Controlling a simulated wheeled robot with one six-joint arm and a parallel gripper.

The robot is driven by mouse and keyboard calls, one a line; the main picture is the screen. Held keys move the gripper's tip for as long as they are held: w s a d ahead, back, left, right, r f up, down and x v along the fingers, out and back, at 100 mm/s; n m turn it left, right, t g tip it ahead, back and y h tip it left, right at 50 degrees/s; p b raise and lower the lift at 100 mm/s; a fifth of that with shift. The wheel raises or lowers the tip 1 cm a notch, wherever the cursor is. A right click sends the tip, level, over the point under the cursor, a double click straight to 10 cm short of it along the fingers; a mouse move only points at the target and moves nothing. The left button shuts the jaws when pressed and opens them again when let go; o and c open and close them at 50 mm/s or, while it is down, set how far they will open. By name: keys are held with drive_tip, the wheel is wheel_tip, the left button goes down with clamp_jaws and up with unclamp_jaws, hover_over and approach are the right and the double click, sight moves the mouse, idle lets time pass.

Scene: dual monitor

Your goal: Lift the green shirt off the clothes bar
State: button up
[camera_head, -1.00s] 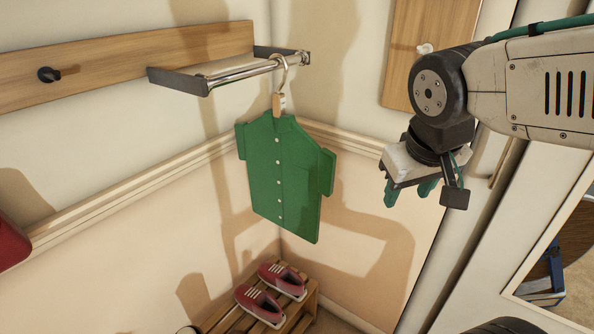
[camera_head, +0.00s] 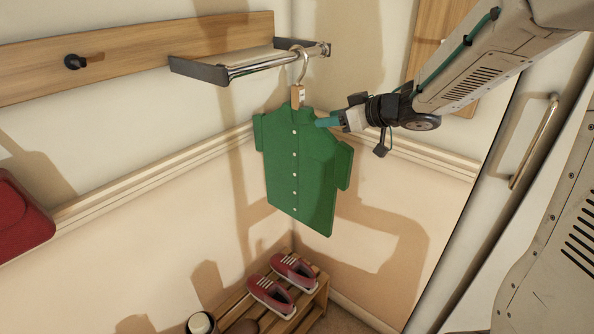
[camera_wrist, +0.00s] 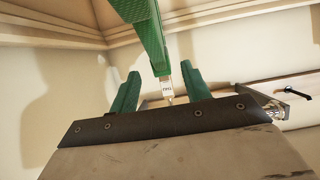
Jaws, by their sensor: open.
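The green shirt (camera_head: 300,172) hangs by a hook (camera_head: 304,66) from the metal clothes bar (camera_head: 262,66). A small wooden hanger neck (camera_head: 297,98) joins hook and shirt. My gripper (camera_head: 320,122) is at the shirt's right shoulder in the head view, just below the neck; contact cannot be told. In the wrist view my gripper (camera_wrist: 160,70) has its green fingers apart. The jaws are open.
The wooden wall rail (camera_head: 140,52) with a dark peg (camera_head: 75,62) is left of the bar. Red shoes (camera_head: 271,293) stand on a slatted wooden rack (camera_head: 312,315) below. A red object (camera_head: 20,215) is at far left. Walls meet in a corner close behind the shirt.

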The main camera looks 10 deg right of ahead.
drive_tip(key=x, duration=0.6)
drive_tip(key=shift+w, duration=0.15)
clamp_jaws()
